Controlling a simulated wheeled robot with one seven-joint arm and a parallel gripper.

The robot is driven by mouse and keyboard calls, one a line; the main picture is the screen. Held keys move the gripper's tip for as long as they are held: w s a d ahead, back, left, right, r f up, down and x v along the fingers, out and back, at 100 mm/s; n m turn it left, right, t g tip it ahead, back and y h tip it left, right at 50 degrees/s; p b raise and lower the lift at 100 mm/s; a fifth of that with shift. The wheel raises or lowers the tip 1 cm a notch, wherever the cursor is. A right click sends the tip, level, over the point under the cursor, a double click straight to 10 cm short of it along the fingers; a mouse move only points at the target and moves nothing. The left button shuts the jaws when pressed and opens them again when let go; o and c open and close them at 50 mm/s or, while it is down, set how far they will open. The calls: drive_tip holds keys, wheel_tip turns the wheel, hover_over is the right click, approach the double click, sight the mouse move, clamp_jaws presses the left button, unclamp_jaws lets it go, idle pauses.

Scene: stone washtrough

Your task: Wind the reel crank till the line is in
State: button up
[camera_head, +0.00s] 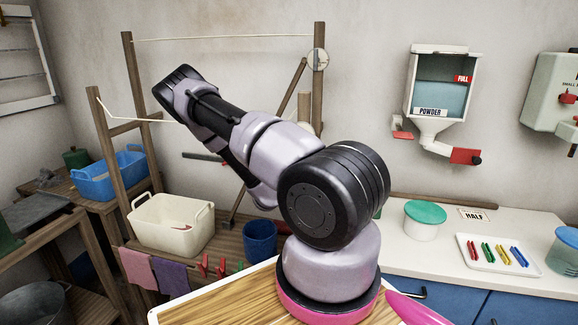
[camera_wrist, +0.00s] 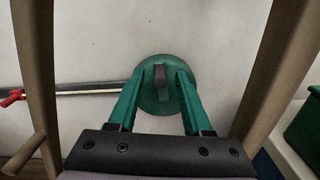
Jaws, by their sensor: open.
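In the wrist view a round green disc (camera_wrist: 150,104) is against the pale wall, with a dark grip (camera_wrist: 160,76) standing out from its middle; it looks like the reel and its crank. My gripper (camera_wrist: 159,78) is open, its two green fingers on either side of the grip. Whether they touch it I cannot tell. In the head view the reel and my gripper are hidden behind my arm. A pale line (camera_head: 225,37) runs between the tops of two wooden posts, and a round pulley (camera_head: 318,60) is at the right post.
Wooden posts flank my gripper on the left (camera_wrist: 42,75) and right (camera_wrist: 278,65) in the wrist view. A dark bar with a red handle (camera_wrist: 13,97) is at left. A cream tub (camera_head: 170,238) and blue bucket (camera_head: 260,240) stand below the frame; a white counter (camera_head: 400,250) is at right.

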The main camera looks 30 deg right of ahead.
drive_tip(key=shift+x, duration=0.8)
clamp_jaws()
drive_tip(key=shift+s, duration=0.15)
drive_tip(key=shift+s+d+f+m, duration=0.2)
drive_tip(key=shift+s+d+m, duration=0.2)
drive_tip(key=shift+m, duration=0.9)
drive_tip(key=shift+s+d+f+m, duration=0.15)
drive_tip(key=shift+s+d+m, duration=0.2)
drive_tip(key=shift+m, duration=0.95)
drive_tip(key=shift+s+d+f+m, duration=0.2)
drive_tip(key=shift+s+d+m, duration=0.2)
drive_tip(key=shift+m, duration=0.9)
